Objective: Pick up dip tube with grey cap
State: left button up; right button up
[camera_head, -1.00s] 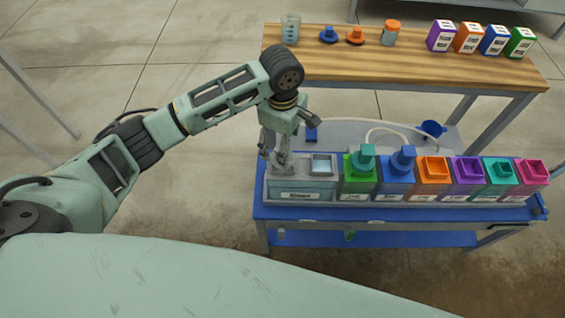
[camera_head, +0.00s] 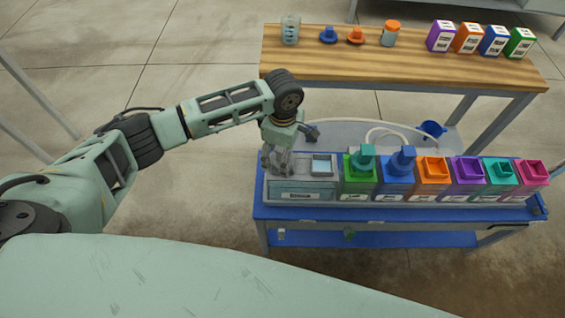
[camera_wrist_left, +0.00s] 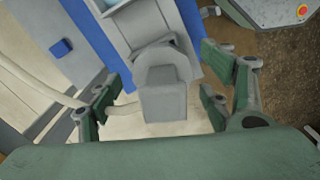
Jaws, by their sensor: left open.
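The grey cap (camera_wrist_left: 163,95) of the dip tube shows in the left wrist view as a grey block with a rounded upper part. It lies between the two spread fingers of my left gripper (camera_wrist_left: 160,103), with a gap on each side. In the head view my left gripper (camera_head: 278,164) points down over the left end of the grey station (camera_head: 302,190). It hides most of the cap there. The tube below the cap is not visible. My right gripper is not in view.
To the right stand a green container (camera_head: 360,180) and a blue container (camera_head: 395,182) with capped tops, then several open coloured ones. A wooden bench (camera_head: 400,70) with jars, caps and boxes stands behind. A pale hose (camera_head: 385,130) loops behind the row.

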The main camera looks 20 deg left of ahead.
pick_arm(q)
jog(key=c, duration=1.6)
jog(key=shift+c, duration=0.2)
